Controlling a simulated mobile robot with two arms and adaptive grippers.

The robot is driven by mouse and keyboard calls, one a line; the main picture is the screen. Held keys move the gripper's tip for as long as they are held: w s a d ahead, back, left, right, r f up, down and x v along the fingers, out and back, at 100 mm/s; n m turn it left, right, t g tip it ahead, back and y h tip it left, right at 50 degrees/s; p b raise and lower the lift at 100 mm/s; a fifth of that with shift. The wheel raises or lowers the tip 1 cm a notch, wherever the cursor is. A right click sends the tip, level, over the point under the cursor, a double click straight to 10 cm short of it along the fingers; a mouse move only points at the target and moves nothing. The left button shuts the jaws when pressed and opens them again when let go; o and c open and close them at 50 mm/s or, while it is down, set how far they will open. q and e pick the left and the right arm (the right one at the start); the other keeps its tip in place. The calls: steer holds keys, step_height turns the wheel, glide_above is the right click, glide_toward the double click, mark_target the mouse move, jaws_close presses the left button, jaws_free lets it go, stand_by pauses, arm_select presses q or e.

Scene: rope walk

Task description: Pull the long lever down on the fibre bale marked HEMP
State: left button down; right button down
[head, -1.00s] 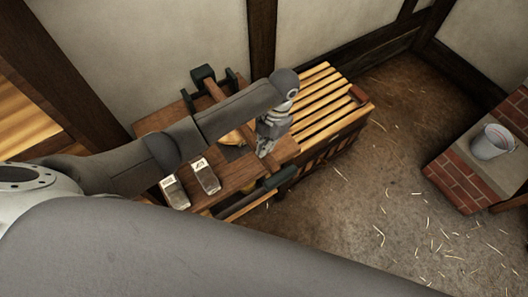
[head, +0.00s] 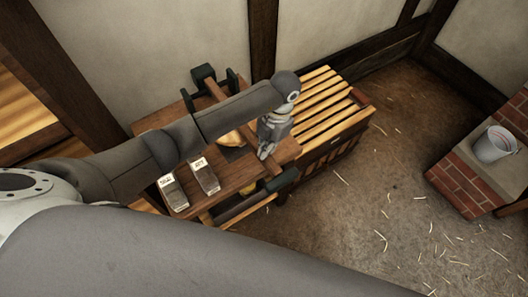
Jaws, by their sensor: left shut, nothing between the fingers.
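A long wooden lever (head: 216,91) runs from a dark bracket (head: 203,75) at the back of a brown wooden stand (head: 237,176) toward a dark green grip (head: 282,180) at the front. My arm crosses over it and hides its middle. My left gripper (head: 264,153) points down, shut and empty, just behind and left of the grip. I cannot tell if it touches the lever. Golden material (head: 231,138), perhaps fibre, shows partly under my arm. Two grey blocks with white labels, a left one (head: 174,193) and a right one (head: 206,178), sit on the stand. I cannot read HEMP anywhere. My right gripper is out of view.
A slatted wooden crate (head: 322,105) stands right behind the stand, against the wall. A metal bucket (head: 495,144) stands on a brick-sided block (head: 455,186) at the right. The straw-strewn floor (head: 385,165) between them is clear.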

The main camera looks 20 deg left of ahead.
arm_select(q)
steer(key=shift+w+d+f+b, duration=0.55)
steer(key=shift+w+f+b, duration=0.1)
steer(key=shift+w, duration=0.25)
steer(key=v, duration=1.2)
steer(key=shift+r, duration=0.4)
steer(key=shift+d, duration=0.1)
